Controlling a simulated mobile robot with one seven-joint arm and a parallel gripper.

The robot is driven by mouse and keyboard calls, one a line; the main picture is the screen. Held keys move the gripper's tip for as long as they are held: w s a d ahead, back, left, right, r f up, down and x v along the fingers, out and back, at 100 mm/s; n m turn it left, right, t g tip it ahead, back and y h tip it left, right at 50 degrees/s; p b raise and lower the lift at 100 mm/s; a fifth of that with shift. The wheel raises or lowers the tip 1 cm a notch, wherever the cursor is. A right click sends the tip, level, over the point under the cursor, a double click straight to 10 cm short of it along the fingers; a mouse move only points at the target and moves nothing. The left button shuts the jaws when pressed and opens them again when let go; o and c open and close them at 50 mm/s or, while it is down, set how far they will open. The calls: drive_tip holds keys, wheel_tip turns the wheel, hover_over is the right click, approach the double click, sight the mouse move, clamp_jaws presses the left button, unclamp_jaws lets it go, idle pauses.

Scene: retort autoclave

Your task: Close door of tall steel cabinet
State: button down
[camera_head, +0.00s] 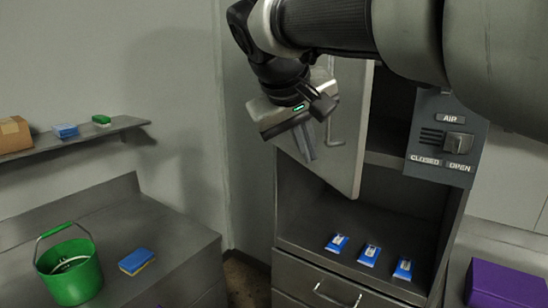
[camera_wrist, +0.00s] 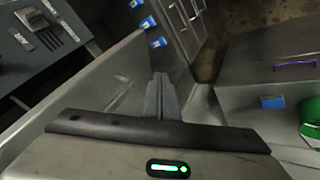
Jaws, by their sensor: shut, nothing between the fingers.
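The tall steel cabinet (camera_head: 282,222) stands in the middle of the head view. Its door (camera_head: 346,148) hangs open, showing the shelves inside, and carries a bar handle. The door also shows in the wrist view (camera_wrist: 90,88). My gripper (camera_head: 306,150) is in front of the door's face, left of the handle, with its fingers shut and empty. The fingers show in the wrist view (camera_wrist: 160,97) beside the door. I cannot tell whether they touch it. My arm hides the cabinet's upper part.
Several blue packets (camera_head: 369,254) lie in the cabinet above a drawer (camera_head: 335,293). A control panel (camera_head: 446,139) is at the right. A counter on the left holds a green bucket (camera_head: 72,274) and a sponge (camera_head: 137,261). A purple box (camera_head: 505,285) is at the lower right.

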approach(334, 183)
wheel_tip(334, 183, down, 3)
drive_tip(key=a, duration=0.3)
drive_tip(key=shift+w+d+f+p, duration=0.1)
drive_tip(key=shift+w+d+p, duration=0.2)
drive_tip(key=shift+d, duration=0.4)
drive_tip(key=shift+w+d+f+p, duration=0.1)
drive_tip(key=shift+w+d, duration=0.25)
drive_tip(key=shift+d, duration=0.35)
drive_tip(key=shift+w+d+f+p, duration=0.15)
drive_tip(key=shift+w+d, duration=0.2)
drive_tip(key=shift+d, duration=0.35)
